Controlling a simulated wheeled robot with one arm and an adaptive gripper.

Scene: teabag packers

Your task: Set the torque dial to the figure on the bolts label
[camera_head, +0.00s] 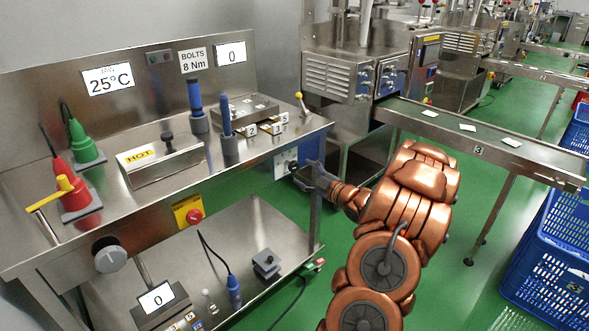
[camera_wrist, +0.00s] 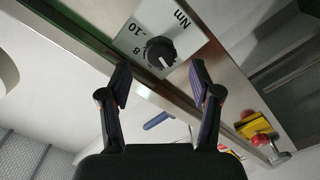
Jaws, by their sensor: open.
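The bolts label (camera_head: 192,59) on the back panel reads "BOLTS 8 Nm". The torque dial (camera_wrist: 160,52) is a dark round knob on a white plate (camera_wrist: 186,27) marked "Nm", "10" and "8". A pale mark shows on the knob's lower right side in the wrist view, away from the 8; the rest of the scale is hard to see. My gripper (camera_wrist: 160,82) is open, its two fingers on either side of the knob in that view, apparently short of it. In the head view my gripper (camera_head: 309,178) is at the bench's right front corner, beside the dial plate (camera_head: 285,163).
A display (camera_head: 231,53) beside the label reads 0. A yellow box with a red button (camera_head: 188,212) and a grey knob (camera_head: 109,254) sit on the bench front. A conveyor (camera_head: 480,140) and blue crates (camera_head: 548,262) stand right. Green floor is open between.

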